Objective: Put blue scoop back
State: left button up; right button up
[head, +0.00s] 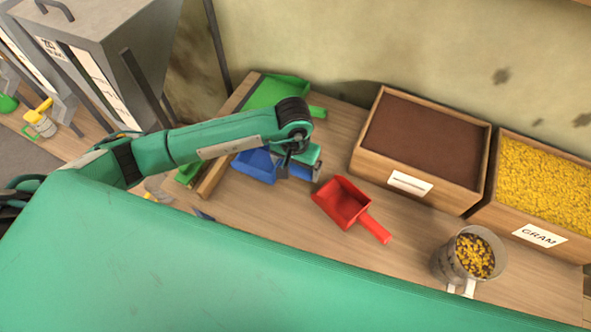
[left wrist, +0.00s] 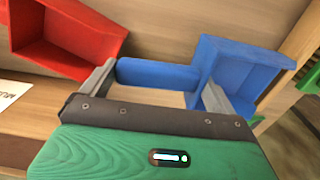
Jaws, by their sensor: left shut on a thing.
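The blue scoop (head: 255,166) is in the middle left of the head view, at the wooden strip, partly hidden by my left arm. My left gripper (head: 299,168) is shut on its handle. In the left wrist view the blue handle (left wrist: 155,74) lies between the two grey fingers of my left gripper (left wrist: 160,88), and the scoop's open pan (left wrist: 240,68) is to the right. I cannot tell whether the scoop touches the table. My right gripper is not in view.
A red scoop (head: 342,202) lies to the right, close by; it also shows in the left wrist view (left wrist: 62,38). A green scoop (head: 281,91) lies behind. Wooden boxes of brown (head: 366,164) and yellow material (head: 505,212) and a filled jug (head: 443,262) stand farther right.

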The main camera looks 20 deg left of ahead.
pick_arm(q)
notch_tip(320, 180, down, 3)
jog(key=shift+f+p, duration=0.15)
jog(key=shift+p, duration=0.35)
jog(key=shift+f, duration=0.2)
jog(key=shift+f+b, duration=0.2)
jog(key=shift+b, duration=0.15)
jog(key=o, duration=0.9)
jog(key=shift+r, duration=0.1)
jog(key=shift+c, duration=0.2)
jog(key=shift+r, duration=0.1)
jog(key=shift+r+p, duration=0.15)
jog(key=shift+p, duration=0.3)
notch_tip(320, 180, up, 11)
jog(key=b, duration=0.4)
jog(key=shift+a, duration=0.1)
jog(key=shift+s+r, duration=0.1)
jog(key=shift+r, duration=0.3)
